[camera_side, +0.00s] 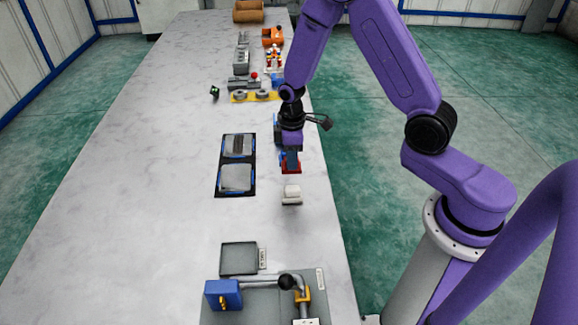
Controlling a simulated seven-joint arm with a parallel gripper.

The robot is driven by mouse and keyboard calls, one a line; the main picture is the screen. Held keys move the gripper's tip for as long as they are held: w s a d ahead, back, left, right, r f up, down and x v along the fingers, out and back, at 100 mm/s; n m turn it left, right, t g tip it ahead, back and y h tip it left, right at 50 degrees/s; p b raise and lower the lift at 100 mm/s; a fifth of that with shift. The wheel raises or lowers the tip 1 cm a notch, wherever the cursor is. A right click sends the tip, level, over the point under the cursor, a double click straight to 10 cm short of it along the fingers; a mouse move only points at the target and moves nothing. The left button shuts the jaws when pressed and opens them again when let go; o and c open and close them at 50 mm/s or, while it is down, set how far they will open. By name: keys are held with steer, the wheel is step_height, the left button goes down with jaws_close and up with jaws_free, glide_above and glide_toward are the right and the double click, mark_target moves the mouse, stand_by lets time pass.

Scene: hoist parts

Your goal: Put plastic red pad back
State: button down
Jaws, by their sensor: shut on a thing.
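The red pad (291,168) is a small flat red piece near the right edge of the marble-topped table. My gripper (291,158) points down over it and is shut on it; the fingers hide much of the pad's upper side. I cannot tell whether the pad touches the table or is held just above it. Some blue shows beside the fingers.
A white block (292,194) stands just in front of the pad. A black tray (236,196) with two grey plates lies to the left. A grey fixture (260,305) is nearest; several parts stand farther back. The table's left side (130,190) is clear.

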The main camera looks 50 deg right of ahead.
steer(key=shift+w+f, duration=0.3)
steer(key=shift+f, duration=0.1)
steer(key=shift+w+f, duration=0.15)
steer(key=shift+f, duration=1.5)
steer(key=shift+f, duration=0.2)
steer(key=c, duration=0.9)
jaws_free()
steer(key=shift+r, duration=0.1)
